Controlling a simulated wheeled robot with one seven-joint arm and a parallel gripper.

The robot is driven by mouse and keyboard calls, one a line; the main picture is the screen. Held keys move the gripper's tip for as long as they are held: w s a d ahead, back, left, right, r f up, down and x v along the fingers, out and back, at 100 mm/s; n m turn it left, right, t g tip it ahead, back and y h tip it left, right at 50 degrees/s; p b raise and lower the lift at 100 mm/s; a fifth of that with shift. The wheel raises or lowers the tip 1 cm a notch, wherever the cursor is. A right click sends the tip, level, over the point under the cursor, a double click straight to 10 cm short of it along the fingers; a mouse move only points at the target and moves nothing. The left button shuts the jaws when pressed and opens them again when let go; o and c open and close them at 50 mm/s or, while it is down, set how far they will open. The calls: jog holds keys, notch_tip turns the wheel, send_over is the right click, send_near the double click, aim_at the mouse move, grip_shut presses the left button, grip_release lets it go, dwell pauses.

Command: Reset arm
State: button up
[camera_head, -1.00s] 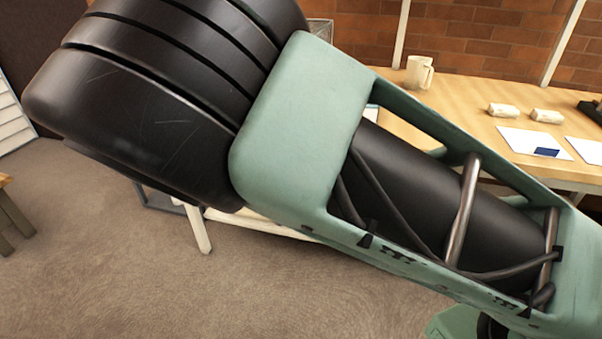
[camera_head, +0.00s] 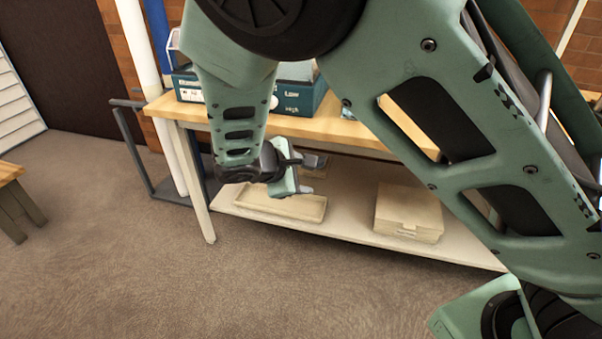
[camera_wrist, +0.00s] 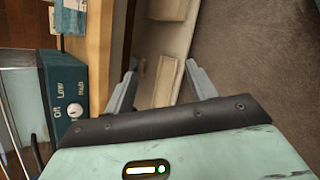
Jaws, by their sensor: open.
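My arm is green and black and crosses the upper right of the head view. My gripper (camera_head: 302,176) hangs in front of the table's lower shelf, near the left end of the table. In the wrist view its two grey fingers (camera_wrist: 164,84) stand apart with nothing between them. Part of the gripper is hidden behind my own wrist in the head view.
A wooden table (camera_head: 345,125) carries teal labelled boxes (camera_head: 190,84). Its lower shelf (camera_head: 345,232) holds a shallow tan tray (camera_head: 280,205) and a lidded tan box (camera_head: 408,212). A small wooden stand (camera_head: 10,200) is at the left. The carpet (camera_head: 120,270) in front is clear.

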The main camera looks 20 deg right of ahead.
jog(key=s+a+r+m+g+y+p, duration=0.2)
jog(key=s+r+m+y+p, duration=0.1)
jog(key=s+r, duration=0.7)
jog(key=s+a+r+m+g+y+p, duration=0.2)
jog(key=s+r+y+p, duration=0.4)
jog(key=s, duration=1.2)
notch_tip(320, 180, up, 4)
jog(key=shift+a+r+m+g+p, duration=0.1)
jog(key=shift+a+m+g+p, duration=0.25)
jog(key=shift+m+p, duration=0.6)
jog(key=shift+n, duration=0.25)
